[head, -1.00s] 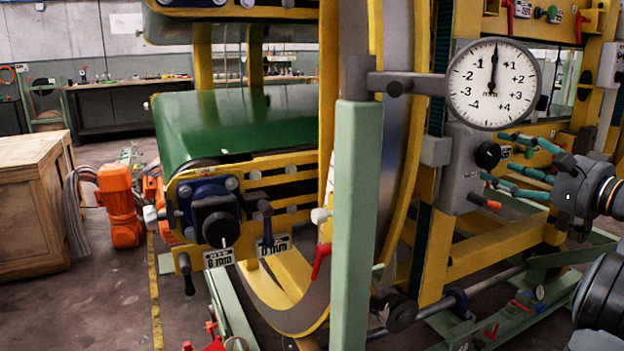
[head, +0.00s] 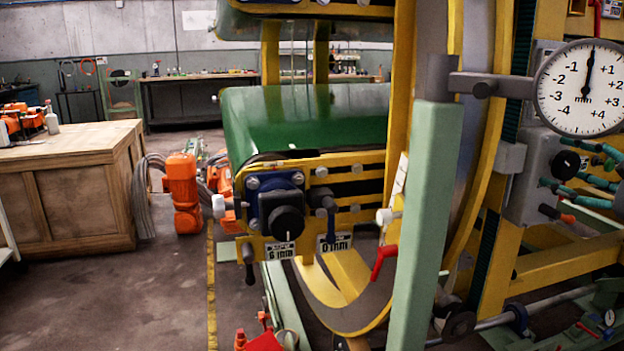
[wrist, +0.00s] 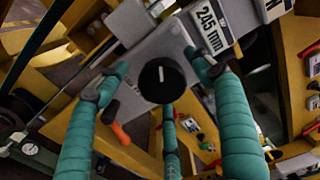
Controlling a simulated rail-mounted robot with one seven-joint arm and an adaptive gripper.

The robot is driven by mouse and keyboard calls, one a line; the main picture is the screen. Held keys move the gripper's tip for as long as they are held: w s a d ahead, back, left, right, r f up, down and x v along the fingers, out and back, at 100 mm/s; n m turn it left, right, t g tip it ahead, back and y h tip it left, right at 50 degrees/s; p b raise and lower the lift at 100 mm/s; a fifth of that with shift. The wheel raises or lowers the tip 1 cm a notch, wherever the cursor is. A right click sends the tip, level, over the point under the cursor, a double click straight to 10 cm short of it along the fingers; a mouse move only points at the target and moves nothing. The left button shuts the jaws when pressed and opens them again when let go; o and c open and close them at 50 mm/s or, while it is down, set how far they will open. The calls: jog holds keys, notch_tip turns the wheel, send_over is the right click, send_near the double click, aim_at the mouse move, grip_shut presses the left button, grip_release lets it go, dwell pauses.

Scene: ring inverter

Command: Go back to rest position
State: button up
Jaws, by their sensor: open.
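My gripper (wrist: 160,85) has teal padded fingers.
A green post (head: 425,220) and a dial gauge (head: 582,88) stand close to the gripper's left and above it. The yellow ring machine (head: 345,285) with a green roller fills the middle. A wooden crate (head: 75,195) stands at left, with open floor before it.

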jog(key=v, duration=1.1)
jog(key=x, duration=1.1)
jog(key=shift+w+a, duration=0.1)
jog(key=shift+w, duration=0.3)
jog(key=shift+r+m+p, duration=0.45)
jog(key=shift+m+p, duration=0.15)
jog(key=shift+p, duration=0.55)
jog(key=m+p, duration=0.2)
jog(key=p, duration=0.1)
jog(key=shift+s+r, duration=0.1)
jog(key=shift+s, duration=0.1)
jog(key=m+p, duration=0.3)
jog(key=p, duration=0.1)
jog(key=m+p, duration=0.5)
jog(key=p, duration=0.4)
jog(key=shift+m+p, duration=0.3)
jog(key=shift+m, duration=0.1)
jog(key=m+p, duration=0.6)
jog(key=p, duration=0.5)
jog(key=shift+m, duration=0.4)
jog(key=m+p, duration=0.2)
jog(key=p, duration=0.1)
jog(key=shift+w+d, duration=0.1)
jog(key=shift+d, duration=0.1)
jog(key=shift+f+m+p, duration=0.4)
jog(key=shift+m+p, duration=0.05)
jog(key=shift+m, duration=0.35)
jog(key=shift+o, duration=0.2)
